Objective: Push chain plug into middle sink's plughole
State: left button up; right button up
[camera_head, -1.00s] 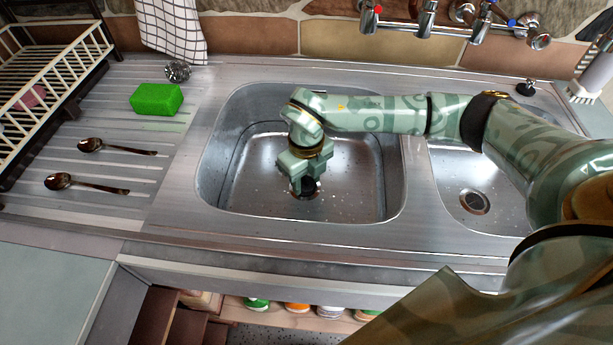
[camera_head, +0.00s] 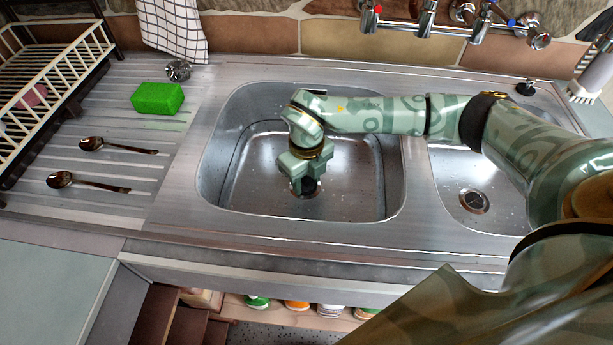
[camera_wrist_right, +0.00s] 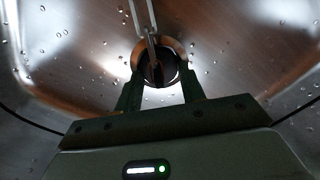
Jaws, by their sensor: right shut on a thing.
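The middle sink (camera_head: 352,190) is a steel basin dotted with water drops. My right gripper (camera_head: 301,190) points down into it, low over the plughole (camera_head: 313,193), which it partly covers. In the right wrist view the two dark fingers come together at a round metal ring with a dark centre (camera_wrist_right: 158,68). The right gripper is shut on the chain plug there. A metal chain (camera_wrist_right: 146,25) runs from that spot up out of the wrist view. The plug is largely hidden, and I cannot tell how deep it sits. My left gripper is not in view.
A smaller basin with its own drain (camera_head: 474,201) lies to the right, partly under my arm. On the draining board are a green sponge (camera_head: 157,98), a metal scourer (camera_head: 178,70) and two spoons (camera_head: 118,147). Taps (camera_head: 425,18) hang over the back edge.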

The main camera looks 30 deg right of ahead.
jog(key=shift+f, duration=0.1)
jog(key=o, duration=1.1)
jog(key=shift+c, duration=0.2)
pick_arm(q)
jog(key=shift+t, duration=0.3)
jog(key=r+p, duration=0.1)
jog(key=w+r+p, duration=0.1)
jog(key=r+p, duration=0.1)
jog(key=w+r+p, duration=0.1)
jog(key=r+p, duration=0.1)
pick_arm(e)
notch_tip(320, 180, up, 16)
jog(key=shift+r, duration=0.25)
